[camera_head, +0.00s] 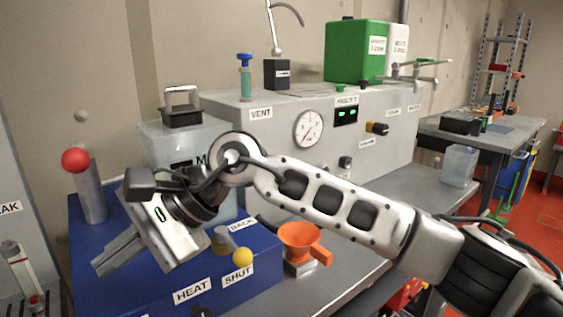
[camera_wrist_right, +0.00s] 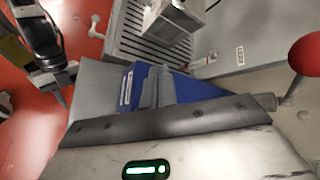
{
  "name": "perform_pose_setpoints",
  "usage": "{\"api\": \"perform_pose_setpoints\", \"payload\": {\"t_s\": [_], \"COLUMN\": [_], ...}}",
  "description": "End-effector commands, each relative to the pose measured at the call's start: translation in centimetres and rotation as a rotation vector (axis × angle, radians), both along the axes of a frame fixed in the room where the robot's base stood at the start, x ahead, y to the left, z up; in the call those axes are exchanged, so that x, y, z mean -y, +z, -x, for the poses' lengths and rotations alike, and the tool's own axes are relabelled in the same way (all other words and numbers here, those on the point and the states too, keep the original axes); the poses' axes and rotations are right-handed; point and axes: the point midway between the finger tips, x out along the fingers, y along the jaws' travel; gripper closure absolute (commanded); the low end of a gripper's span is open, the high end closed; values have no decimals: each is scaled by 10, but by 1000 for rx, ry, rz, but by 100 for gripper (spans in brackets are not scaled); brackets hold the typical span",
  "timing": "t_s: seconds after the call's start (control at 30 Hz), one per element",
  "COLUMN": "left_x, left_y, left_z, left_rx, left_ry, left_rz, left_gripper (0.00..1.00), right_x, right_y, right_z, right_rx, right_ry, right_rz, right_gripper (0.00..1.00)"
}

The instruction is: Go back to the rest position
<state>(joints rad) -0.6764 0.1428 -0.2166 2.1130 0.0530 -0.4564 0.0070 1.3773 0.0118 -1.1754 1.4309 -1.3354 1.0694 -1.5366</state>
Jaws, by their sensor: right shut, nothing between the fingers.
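My right arm reaches in from the right across the head view. Its gripper (camera_head: 104,261) hangs over the blue box (camera_head: 262,262), pointing down and left. The two fingers are together with nothing between them. The right wrist view shows the shut fingers (camera_wrist_right: 157,86) in front of the blue box. A dark jointed part (camera_wrist_right: 42,45) at the upper left of that view looks like my left arm; its finger state is unclear. My left gripper does not show in the head view.
A red-knobbed lever (camera_head: 76,160) stands close behind the right gripper. A yellow-knobbed lever (camera_head: 242,257) and an orange funnel (camera_head: 301,238) are to its right. The grey machine (camera_head: 265,140) with gauge stands behind the arm. Red floor (camera_wrist_right: 25,130) is open at left in the wrist view.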

Motion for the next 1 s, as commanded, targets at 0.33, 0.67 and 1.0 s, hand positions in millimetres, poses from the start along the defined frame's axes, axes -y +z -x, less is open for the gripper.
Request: {"api": "perform_pose_setpoints", "payload": {"t_s": [0.33,0.67,1.0], "left_x": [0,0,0], "left_y": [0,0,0], "left_z": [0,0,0], "left_rx": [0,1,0], "left_ry": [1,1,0], "left_rz": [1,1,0], "left_gripper": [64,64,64], "right_x": [82,256,361], "right_y": [98,-60,-235], "right_z": [-55,-119,-15], "right_rx": [-1637,2434,1506], "right_ry": [-432,632,417], "right_rz": [-1039,1476,1091], "right_gripper": [100,100,100]}}
